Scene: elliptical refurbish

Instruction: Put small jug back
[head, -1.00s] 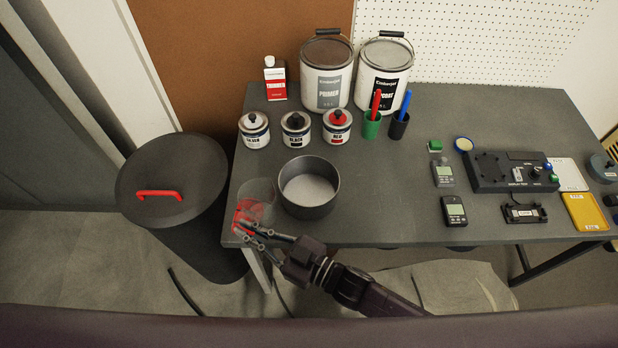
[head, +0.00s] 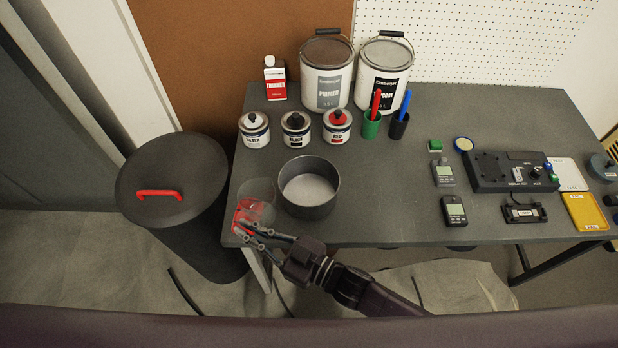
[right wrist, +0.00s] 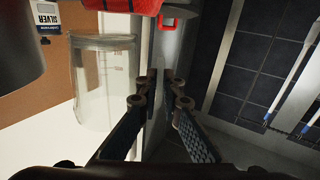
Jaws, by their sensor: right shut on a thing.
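The small jug (head: 249,213) appears in the head view as a see-through vessel with red in it, at the table's left front corner. My right gripper (head: 252,231) is shut on it; the fingers cover part of its near side. In the right wrist view the fingers (right wrist: 162,85) point upward, and a red piece (right wrist: 125,5) is cut off at the top edge. Another clear, graduated vessel (right wrist: 103,85) stands just behind; it also shows in the head view (head: 258,188). The exact finger contact is hidden. My left gripper is not in view.
A dark round pot (head: 309,210) stands close to the right of the vessels. Small paint cans (head: 296,131) line up behind. A dark bin (head: 172,185) with a red handle stands left of the table (head: 385,205). The table's middle is clear.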

